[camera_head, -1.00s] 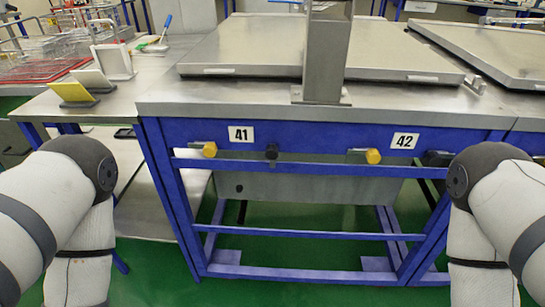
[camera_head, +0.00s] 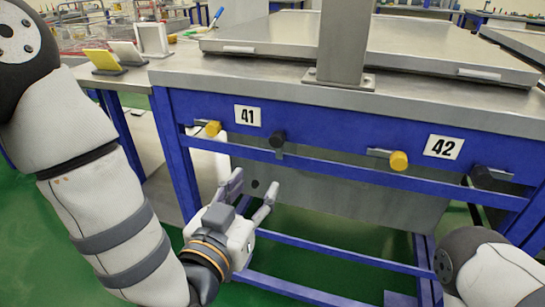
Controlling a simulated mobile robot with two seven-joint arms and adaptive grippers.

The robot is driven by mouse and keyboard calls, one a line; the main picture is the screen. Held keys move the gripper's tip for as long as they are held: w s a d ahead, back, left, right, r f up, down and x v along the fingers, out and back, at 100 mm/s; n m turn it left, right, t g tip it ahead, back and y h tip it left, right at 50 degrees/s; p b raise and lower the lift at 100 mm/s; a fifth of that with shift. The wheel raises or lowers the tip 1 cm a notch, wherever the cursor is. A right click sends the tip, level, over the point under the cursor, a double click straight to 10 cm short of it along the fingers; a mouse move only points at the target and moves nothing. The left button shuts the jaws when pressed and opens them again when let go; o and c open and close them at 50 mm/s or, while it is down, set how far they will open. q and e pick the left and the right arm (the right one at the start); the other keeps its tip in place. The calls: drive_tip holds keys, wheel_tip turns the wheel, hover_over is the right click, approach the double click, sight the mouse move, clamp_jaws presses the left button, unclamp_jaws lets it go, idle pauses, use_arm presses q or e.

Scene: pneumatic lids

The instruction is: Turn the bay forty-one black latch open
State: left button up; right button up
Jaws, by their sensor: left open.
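The black latch (camera_head: 278,139) of bay forty-one sits on the blue front rail, to the right of the white label 41 (camera_head: 247,116). A yellow knob (camera_head: 212,128) is to the left of that label. My left gripper (camera_head: 254,192) is open and empty, below the rail and in front of the grey panel. Its fingers point up, beneath the black latch and apart from it. My right arm shows at the lower right, but its gripper is out of the picture.
Label 42 (camera_head: 443,147) has a yellow knob (camera_head: 398,160) to its left and a black latch (camera_head: 482,177) to its right. A metal lid (camera_head: 400,45) lies on the bench top, with a steel post (camera_head: 344,45) in front. A lower blue bar (camera_head: 330,256) runs beneath the gripper.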

sight(276, 140)
use_arm(q)
drive_tip(key=shift+t, duration=0.4)
drive_tip(key=x, duration=0.4)
drive_tip(key=r+x, duration=0.1)
drive_tip(key=x, duration=0.3)
drive_tip(key=r+x, duration=0.1)
drive_tip(key=x, duration=0.3)
drive_tip(key=shift+w+r+b, duration=0.1)
drive_tip(key=shift+w+b, duration=0.2)
drive_tip(key=shift+w, duration=0.1)
clamp_jaws()
